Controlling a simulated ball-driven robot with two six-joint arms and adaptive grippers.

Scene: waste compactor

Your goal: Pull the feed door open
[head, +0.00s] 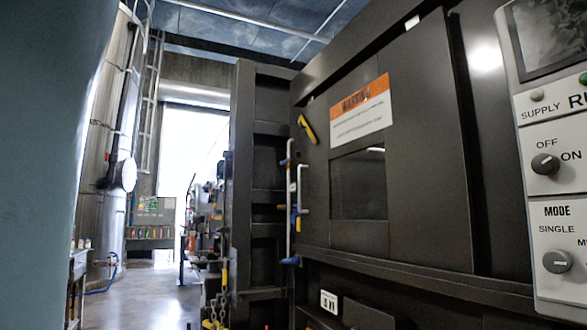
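The feed door appears to be the dark metal panel (425,150) on the front of the compactor, in the right half of the head view. It carries an orange and white warning sign (360,112) and a dark square window (358,185). It looks flush with the machine front, though I cannot tell for certain whether it is fully shut. A yellow handle (307,128) sits tilted near the panel's upper left. Upright rods with blue and yellow parts (299,200) stand at its left edge. Neither of my grippers is in view.
A control panel (558,210) with OFF/ON and MODE knobs is close at right. A ribbed dark metal structure (268,180) stands left of the door. A blue-grey surface (40,160) blocks the far left. Open floor (150,305) leads to a bright doorway.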

